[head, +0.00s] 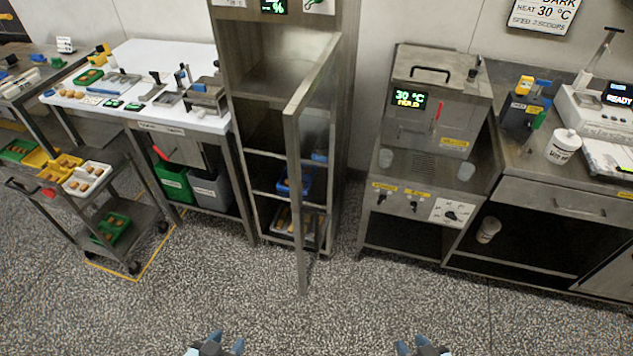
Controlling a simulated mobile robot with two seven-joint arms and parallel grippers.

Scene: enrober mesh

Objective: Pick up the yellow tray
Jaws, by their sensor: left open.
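The yellow tray (38,160) sits on the top shelf of a steel cart at the far left in the head view, with brown pieces in it. A green tray (17,150) lies to its left and a white tray (87,179) to its right, both also holding brown pieces. My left gripper (214,345) is at the bottom edge of the view, open and empty, far from the cart. My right gripper (424,346) is also at the bottom edge, its fingers apart and empty.
The cart (110,210) stands on a yellow floor outline, with another green tray (112,229) on its lower shelf. A white-topped workbench (150,60) is behind it. An open cabinet door (297,180) juts out mid-view. The speckled floor (200,290) in front is clear.

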